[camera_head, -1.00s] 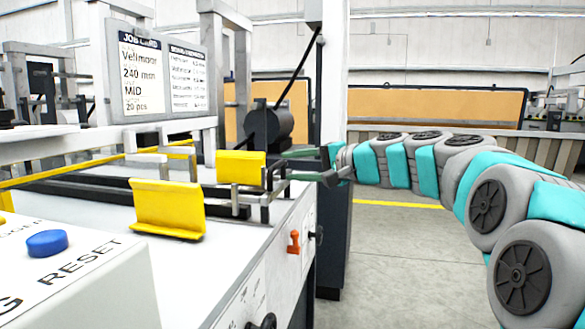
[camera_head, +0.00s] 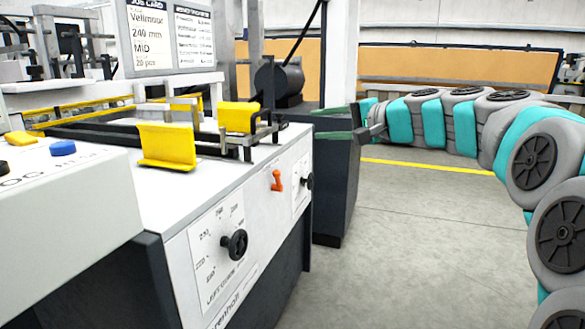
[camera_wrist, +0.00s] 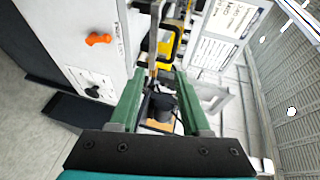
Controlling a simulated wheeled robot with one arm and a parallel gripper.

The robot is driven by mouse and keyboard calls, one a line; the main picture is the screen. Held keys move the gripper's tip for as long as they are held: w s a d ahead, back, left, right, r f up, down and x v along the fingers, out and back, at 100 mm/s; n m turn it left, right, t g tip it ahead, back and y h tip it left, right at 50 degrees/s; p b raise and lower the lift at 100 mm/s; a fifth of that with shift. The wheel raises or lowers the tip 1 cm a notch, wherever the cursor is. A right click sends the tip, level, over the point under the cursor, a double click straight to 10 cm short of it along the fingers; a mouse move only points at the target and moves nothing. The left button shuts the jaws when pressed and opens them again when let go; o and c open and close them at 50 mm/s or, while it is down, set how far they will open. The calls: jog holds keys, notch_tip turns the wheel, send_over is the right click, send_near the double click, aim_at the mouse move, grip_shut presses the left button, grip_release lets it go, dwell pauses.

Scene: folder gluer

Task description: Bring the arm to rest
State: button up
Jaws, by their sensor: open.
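My gripper (camera_head: 334,122) is open and empty at the end of my grey and teal arm. In the head view it is in the air, right of the machine's yellow guides, over the machine's right end. In the wrist view its two green fingers (camera_wrist: 156,100) are spread apart with nothing held between them. The folder gluer (camera_head: 150,215) stands at the left with a white top and front panel. Two yellow guides, one nearer (camera_head: 166,147) and one farther (camera_head: 238,117), stand upright on it.
An orange lever (camera_head: 277,181) and a black dial knob (camera_head: 235,244) stick out from the front panel. A control box with a blue button (camera_head: 62,148) is at the near left. A job card board (camera_head: 170,35) stands behind. Grey floor (camera_head: 420,240) at the right is clear.

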jog(key=s+a+f+n+g+h, duration=0.2)
jog(key=s+a+f+g, duration=0.15)
jog(key=s+f, duration=0.7)
jog(key=s+a+f+n+g+h, duration=0.2)
jog(key=s+f+g+h, duration=0.15)
jog(key=s+f, duration=0.7)
jog(key=s+d+f+n+g+h, duration=0.1)
jog(key=s+d+f, duration=0.3)
jog(key=s, duration=0.4)
jog(key=s+d+f+n+g+h+p, duration=0.1)
jog(key=s+d+f+g+h, duration=0.1)
jog(key=s+d+f, duration=0.3)
jog(key=s+d+f+n+g+h, duration=0.1)
jog(key=s+d+f+g+h, duration=0.1)
jog(key=s, duration=0.8)
notch_tip(320, 180, down, 3)
jog(key=shift+s+d+f+g+h+p, duration=0.2)
jog(key=shift+s+d+g+h+p, duration=0.25)
jog(key=shift+d, duration=0.7)
jog(key=shift+d, duration=0.1)
